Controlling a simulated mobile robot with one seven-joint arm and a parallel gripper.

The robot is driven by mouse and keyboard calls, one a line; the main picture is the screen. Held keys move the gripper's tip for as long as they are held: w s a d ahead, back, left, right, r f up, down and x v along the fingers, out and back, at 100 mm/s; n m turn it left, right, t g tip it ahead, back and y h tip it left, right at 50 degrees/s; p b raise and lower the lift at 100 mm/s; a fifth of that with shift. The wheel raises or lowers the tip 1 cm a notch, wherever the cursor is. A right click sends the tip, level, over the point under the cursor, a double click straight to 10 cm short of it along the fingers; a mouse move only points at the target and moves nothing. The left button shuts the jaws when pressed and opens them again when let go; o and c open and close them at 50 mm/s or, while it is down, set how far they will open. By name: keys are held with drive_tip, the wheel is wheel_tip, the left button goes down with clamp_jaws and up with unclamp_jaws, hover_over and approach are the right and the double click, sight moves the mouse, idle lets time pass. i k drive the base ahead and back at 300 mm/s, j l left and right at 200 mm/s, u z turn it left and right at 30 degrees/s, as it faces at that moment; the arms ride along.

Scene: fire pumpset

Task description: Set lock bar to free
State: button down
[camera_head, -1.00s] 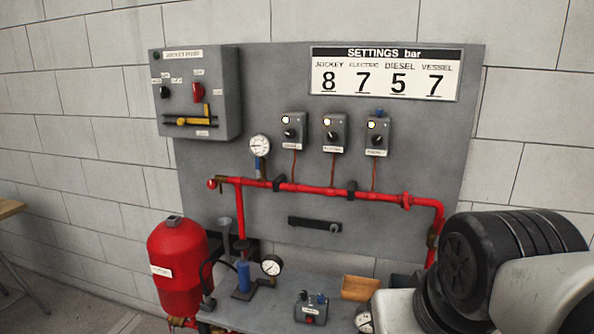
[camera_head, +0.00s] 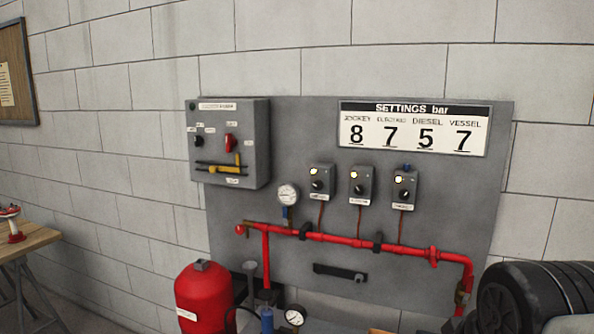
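The jockey panel (camera_head: 232,142) is a grey box on the upper left of the grey backboard. On its front are a small black knob (camera_head: 198,141), a red handle (camera_head: 229,143) and a yellow bar (camera_head: 226,169) lying level on a dark rail near the bottom. A yellow upright piece (camera_head: 238,160) stands at the bar's right end. The yellow bar looks like the lock bar, but its label is too small to read. My gripper is not in view.
Several grey switch boxes (camera_head: 361,186), a gauge (camera_head: 288,194) and red pipe (camera_head: 340,239) are on the backboard. A red tank (camera_head: 205,299) stands below the panel. A wooden table (camera_head: 30,240) is at the left.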

sight(213, 169)
drive_tip(key=j+z, duration=0.3)
drive_tip(key=z, duration=0.15)
drive_tip(key=i+j+z, duration=0.1)
drive_tip(key=j+z, duration=0.55)
drive_tip(key=j, duration=0.3)
drive_tip(key=k+j+z, duration=0.15)
drive_tip(key=j, duration=0.3)
drive_tip(key=k+j, duration=0.1)
drive_tip(key=j, duration=0.45)
drive_tip(key=j+z, duration=0.15)
drive_tip(key=j, duration=0.4)
drive_tip(key=k, duration=0.1)
